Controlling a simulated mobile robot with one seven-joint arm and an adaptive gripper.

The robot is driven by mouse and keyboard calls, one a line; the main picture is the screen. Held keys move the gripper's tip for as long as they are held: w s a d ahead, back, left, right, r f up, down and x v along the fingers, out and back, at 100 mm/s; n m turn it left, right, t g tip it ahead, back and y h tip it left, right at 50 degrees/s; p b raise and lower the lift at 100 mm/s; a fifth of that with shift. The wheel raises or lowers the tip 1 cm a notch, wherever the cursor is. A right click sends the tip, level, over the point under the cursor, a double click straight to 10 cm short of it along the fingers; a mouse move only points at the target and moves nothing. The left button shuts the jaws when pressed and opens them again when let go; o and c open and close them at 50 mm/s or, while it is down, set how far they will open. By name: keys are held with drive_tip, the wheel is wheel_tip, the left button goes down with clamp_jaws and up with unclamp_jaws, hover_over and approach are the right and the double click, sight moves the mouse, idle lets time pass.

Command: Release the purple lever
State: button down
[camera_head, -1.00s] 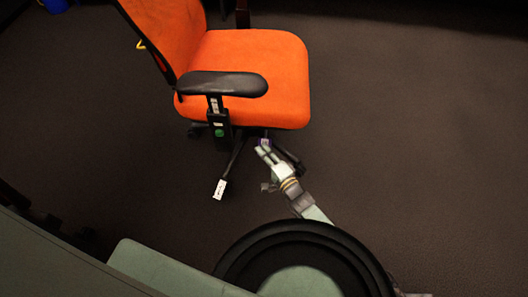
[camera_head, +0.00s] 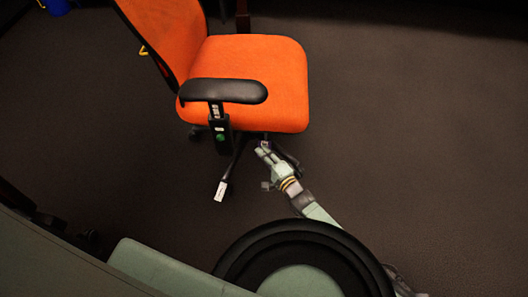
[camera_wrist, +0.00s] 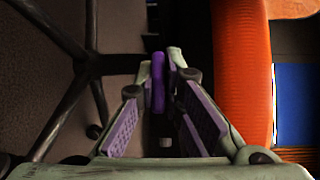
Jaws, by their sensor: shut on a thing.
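The purple lever (camera_wrist: 158,84) stands upright between the fingertips of my gripper (camera_wrist: 160,78) in the wrist view. The fingers have purple ridged pads and are shut on the lever near their tips. In the head view, my gripper (camera_head: 264,150) is just below the front edge of the orange chair seat (camera_head: 255,75).
The chair's black armrest (camera_head: 224,91) is up and left of my gripper. A chair leg with a white tag (camera_head: 221,191) reaches out to the left. Open dark floor (camera_head: 430,150) lies to the right.

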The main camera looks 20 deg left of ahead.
wheel_tip(320, 180, up, 2)
drive_tip(key=shift+r+m+g+h+p, duration=0.1)
drive_tip(key=shift+m+g+h+p, duration=0.25)
drive_tip(key=shift+p, duration=0.75)
drive_tip(key=shift+w+r, duration=0.15)
drive_tip(key=shift+r, duration=0.5)
drive_tip(key=c, duration=1.7)
unclamp_jaws()
drive_tip(key=v, duration=1.2)
drive_tip(key=shift+r, duration=0.15)
drive_tip(key=shift+c, duration=0.6)
